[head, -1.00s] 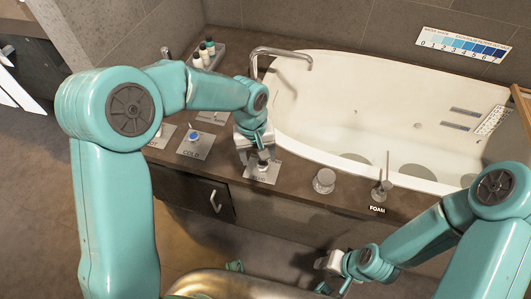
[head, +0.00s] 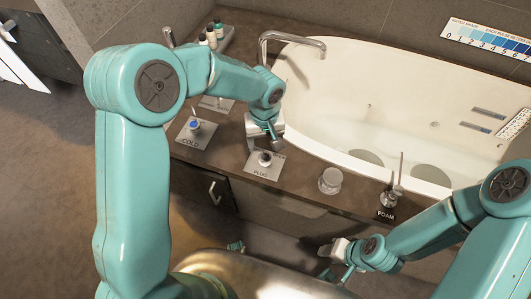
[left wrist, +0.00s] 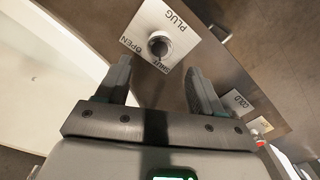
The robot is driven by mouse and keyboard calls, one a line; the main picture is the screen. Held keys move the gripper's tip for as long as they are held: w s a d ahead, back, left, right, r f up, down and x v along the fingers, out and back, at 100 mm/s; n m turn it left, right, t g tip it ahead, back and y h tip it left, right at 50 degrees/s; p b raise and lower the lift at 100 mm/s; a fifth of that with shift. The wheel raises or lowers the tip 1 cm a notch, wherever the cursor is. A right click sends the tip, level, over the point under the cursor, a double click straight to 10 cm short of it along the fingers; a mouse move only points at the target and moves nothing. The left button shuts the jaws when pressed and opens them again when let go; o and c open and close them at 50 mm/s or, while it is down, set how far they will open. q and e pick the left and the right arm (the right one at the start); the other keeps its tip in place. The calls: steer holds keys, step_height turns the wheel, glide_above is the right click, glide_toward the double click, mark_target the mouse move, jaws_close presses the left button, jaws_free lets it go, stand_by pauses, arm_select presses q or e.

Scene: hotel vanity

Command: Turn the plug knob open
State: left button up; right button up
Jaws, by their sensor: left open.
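The plug knob (head: 265,158) is a small round metal knob on a pale square plate (head: 262,171) marked PLUG, on the brown tub deck. My left gripper (head: 270,138) is just behind the knob in the head view. In the left wrist view its two fingers (left wrist: 159,70) are spread, with the knob beyond the tips, roughly between them, not gripped. My right gripper (head: 336,257) hangs low in front of the deck; its jaw opening is unclear.
A round metal knob (head: 330,181) and the FOAM dispenser (head: 391,190) stand to the right. The faucet (head: 290,42) and white tub (head: 350,100) are behind. Bottles (head: 212,38) stand at back left.

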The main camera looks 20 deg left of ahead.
mark_target(265, 156)
arm_select(q)
step_height(265, 156, down, 7)
steer(key=shift+r+b, duration=0.1)
steer(key=shift+b, duration=0.3)
steer(key=c, duration=1.1)
